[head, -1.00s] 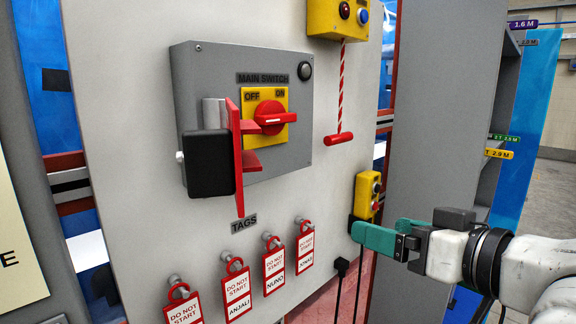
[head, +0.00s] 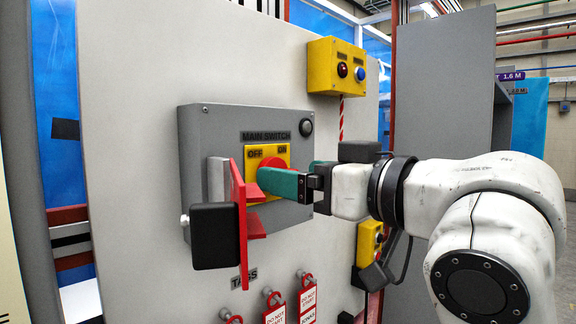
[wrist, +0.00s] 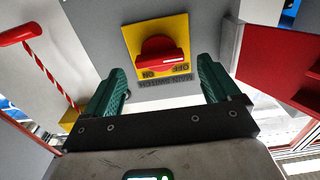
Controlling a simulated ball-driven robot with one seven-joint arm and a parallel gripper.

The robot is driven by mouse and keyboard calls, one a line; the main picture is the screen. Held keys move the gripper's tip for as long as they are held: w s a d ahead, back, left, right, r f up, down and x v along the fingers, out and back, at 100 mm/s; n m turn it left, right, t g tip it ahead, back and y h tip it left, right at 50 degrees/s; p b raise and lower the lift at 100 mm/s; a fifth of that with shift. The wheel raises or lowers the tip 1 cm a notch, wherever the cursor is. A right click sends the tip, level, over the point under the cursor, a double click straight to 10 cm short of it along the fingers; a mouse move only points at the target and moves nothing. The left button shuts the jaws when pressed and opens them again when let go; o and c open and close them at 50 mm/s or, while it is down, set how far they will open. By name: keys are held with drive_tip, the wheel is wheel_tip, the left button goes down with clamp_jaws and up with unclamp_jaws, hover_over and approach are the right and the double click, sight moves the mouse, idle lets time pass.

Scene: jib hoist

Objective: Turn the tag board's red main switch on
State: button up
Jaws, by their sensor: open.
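The red main switch (head: 270,166) is a rotary knob on a yellow plate marked OFF and ON, on a grey box. In the head view my gripper (head: 285,182) hides much of it. In the wrist view, which is upside down, the knob (wrist: 160,50) shows whole, its bar lying crosswise with a white line towards the OFF side. My gripper (wrist: 160,72) is open and empty, its teal fingers on either side of the knob's line and apart from it, short of the plate. The tag board (head: 140,130) carries the box.
A red plate (head: 240,210) with a black block (head: 214,235) sticks out left of the knob. A yellow box (head: 336,66) with a lamp and a blue button is above right. A red pull handle (wrist: 20,33) hangs beside the switch. Tags (head: 307,300) hang below.

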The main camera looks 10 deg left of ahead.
drive_tip(key=shift+x, duration=1.45)
drive_tip(key=shift+p, duration=0.3)
drive_tip(key=c, duration=1.1)
